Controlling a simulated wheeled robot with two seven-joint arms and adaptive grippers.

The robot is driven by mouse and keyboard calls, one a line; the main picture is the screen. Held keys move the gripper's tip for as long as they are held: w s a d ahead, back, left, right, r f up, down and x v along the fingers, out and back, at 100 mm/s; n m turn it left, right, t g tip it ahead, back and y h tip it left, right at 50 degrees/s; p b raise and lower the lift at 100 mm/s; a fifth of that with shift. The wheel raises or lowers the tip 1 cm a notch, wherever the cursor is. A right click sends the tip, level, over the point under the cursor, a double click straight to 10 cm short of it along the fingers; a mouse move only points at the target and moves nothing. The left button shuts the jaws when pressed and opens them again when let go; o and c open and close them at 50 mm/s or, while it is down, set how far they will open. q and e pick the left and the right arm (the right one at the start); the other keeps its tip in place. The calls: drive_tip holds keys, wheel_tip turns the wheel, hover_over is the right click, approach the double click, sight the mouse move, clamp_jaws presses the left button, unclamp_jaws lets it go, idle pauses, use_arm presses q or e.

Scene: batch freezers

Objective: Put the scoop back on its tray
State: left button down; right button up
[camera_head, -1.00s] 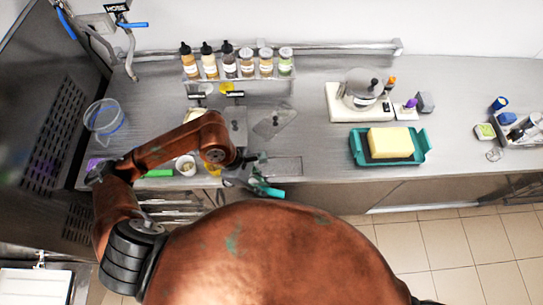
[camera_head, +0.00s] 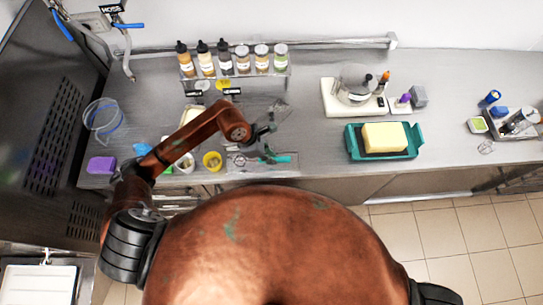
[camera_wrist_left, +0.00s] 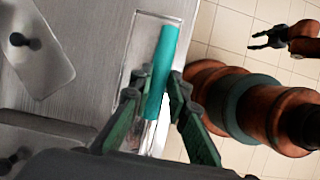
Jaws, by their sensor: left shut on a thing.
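The scoop shows as a teal handle (camera_head: 278,160) with a clear part below it in the wrist view. My left gripper (camera_head: 266,155) is shut on this handle (camera_wrist_left: 163,65). The handle lies over the shallow metal tray (camera_head: 290,172) set at the front of the counter. The tray's rim (camera_wrist_left: 133,50) also shows in the wrist view. I cannot tell whether the scoop touches the tray. The fingers partly hide the clear end. My right gripper (camera_wrist_left: 268,40) is open and empty over the floor in the wrist view; the head view does not show it.
A yellow cup (camera_head: 212,161) and a white cup stand left of the tray. A teal tray (camera_head: 415,139) with a yellow block is to the right. Bottles and jars (camera_head: 232,62) line the back.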

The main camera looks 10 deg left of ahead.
use_arm(q)
drive_tip(key=shift+w+f, duration=0.85)
drive_tip(key=shift+f, duration=0.15)
wheel_tip(320, 180, down, 3)
drive_tip(key=shift+w+r+p, duration=0.1)
drive_tip(key=shift+p, duration=0.65)
drive_tip(key=shift+f, duration=0.25)
drive_tip(key=shift+f, duration=0.1)
drive_tip(key=shift+f, duration=0.15)
drive_tip(key=c, duration=1.8)
unclamp_jaws()
drive_tip(key=shift+c, duration=0.2)
drive_tip(key=shift+r, duration=0.2)
